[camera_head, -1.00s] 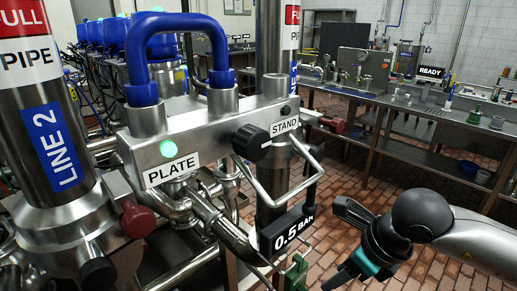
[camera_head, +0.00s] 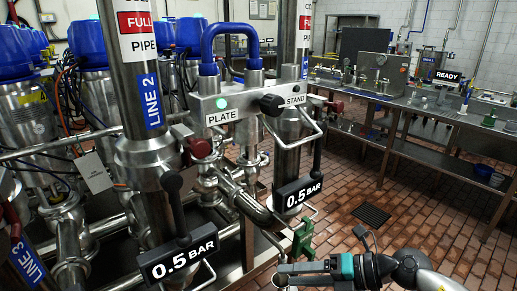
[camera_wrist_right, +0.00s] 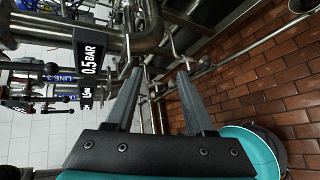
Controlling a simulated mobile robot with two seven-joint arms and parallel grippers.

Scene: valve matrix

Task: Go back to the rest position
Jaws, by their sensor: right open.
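My right gripper (camera_head: 281,274) is low in the head view, pointing left, with a teal band on its wrist. It is open. In the right wrist view its two dark fingers (camera_wrist_right: 162,82) stand apart, and I see nothing held between them. In the head view it appears just below a green valve handle (camera_head: 303,238) and the right 0.5 BAR sign (camera_head: 298,194); I cannot tell the exact gap. The steel valve panel (camera_head: 250,101), with PLATE and STAND labels, a black knob and a green light, stands beyond. My left gripper does not show.
A LINE 2 pipe (camera_head: 150,100) and another 0.5 BAR sign (camera_head: 178,255) stand at the left. Blue-topped steel valves (camera_head: 92,45) fill the back left. A steel bench (camera_head: 440,112) runs along the right. The brick floor (camera_head: 420,215) with a drain grate is open between.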

